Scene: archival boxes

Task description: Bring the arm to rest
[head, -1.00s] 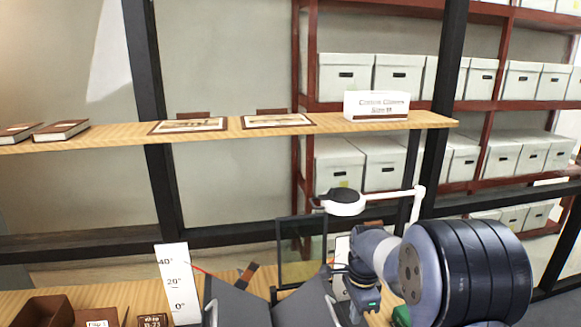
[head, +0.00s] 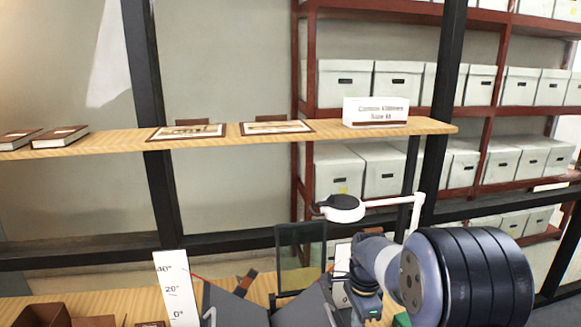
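My arm fills the lower right of the head view, its large dark joint nearest the camera and its smaller links reaching down to the left. My gripper appears at the bottom edge as two grey angled parts (head: 268,308), cut off by the frame. Its fingertips are not clearly visible, so I cannot tell whether it is open or shut or holds anything. The wooden worktop (head: 262,285) lies behind and below the arm.
A white angle scale (head: 176,288) and a brown box (head: 40,314) stand at lower left. A dark-framed panel (head: 300,258) and a white lamp (head: 343,208) stand behind the arm.

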